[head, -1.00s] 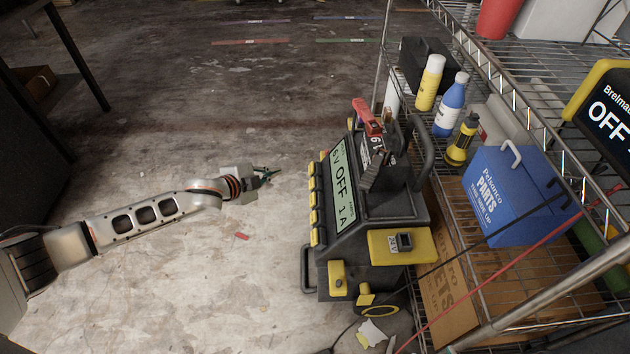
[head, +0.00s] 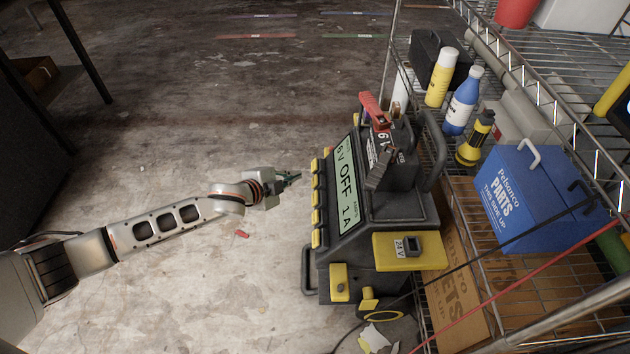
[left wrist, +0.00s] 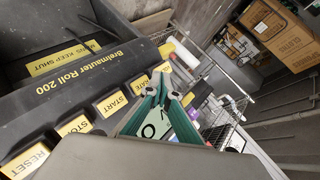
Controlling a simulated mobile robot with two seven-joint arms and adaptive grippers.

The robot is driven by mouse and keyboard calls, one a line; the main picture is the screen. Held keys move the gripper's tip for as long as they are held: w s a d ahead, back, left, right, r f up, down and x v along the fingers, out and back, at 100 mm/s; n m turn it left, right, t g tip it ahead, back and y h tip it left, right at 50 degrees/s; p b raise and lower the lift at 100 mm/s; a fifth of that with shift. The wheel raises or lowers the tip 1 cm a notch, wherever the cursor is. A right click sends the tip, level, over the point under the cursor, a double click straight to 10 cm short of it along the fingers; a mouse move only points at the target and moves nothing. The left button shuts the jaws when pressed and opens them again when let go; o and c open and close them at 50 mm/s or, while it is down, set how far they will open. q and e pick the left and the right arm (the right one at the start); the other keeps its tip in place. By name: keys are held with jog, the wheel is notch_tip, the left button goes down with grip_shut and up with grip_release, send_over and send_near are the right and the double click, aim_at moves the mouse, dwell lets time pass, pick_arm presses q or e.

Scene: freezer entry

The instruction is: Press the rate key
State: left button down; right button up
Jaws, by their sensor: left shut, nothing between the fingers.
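The charger (head: 375,215) is a black machine with a lit display (head: 345,183) reading "6V OFF 1A". A row of yellow keys (head: 317,198) runs down its left edge. In the left wrist view the keys read RESET (left wrist: 27,160), one partly hidden starting "STO", and START (left wrist: 112,102). The key (left wrist: 138,85) beyond START is partly covered; its visible letters look like "TE". My left gripper (head: 294,177) is shut and empty, its green fingers pointing at the key row with a small gap. The fingers (left wrist: 165,90) hide part of the display in the left wrist view. My right gripper is not in view.
A wire shelf (head: 560,300) stands right of the charger, with a blue parts box (head: 530,205), bottles (head: 462,103) and a cardboard box (head: 465,300). A red clamp (head: 374,108) rests on the charger's top.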

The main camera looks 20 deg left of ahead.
aim_at(315, 182)
pick_arm(q)
jog(key=shift+w+d+f, duration=0.2)
jog(key=shift+d+f, duration=0.1)
jog(key=shift+d, duration=0.2)
jog(key=shift+w+d+f, duration=0.15)
jog(key=shift+d+f, duration=0.15)
jog(key=shift+d, duration=0.2)
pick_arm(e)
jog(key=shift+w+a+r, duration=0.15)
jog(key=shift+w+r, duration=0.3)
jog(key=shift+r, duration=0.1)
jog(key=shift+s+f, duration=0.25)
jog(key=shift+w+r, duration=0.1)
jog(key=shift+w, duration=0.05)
pick_arm(q)
jog(key=shift+d, duration=0.1)
jog(key=shift+w+d+f, duration=0.1)
jog(key=shift+d+f, duration=0.1)
jog(key=shift+d, duration=0.05)
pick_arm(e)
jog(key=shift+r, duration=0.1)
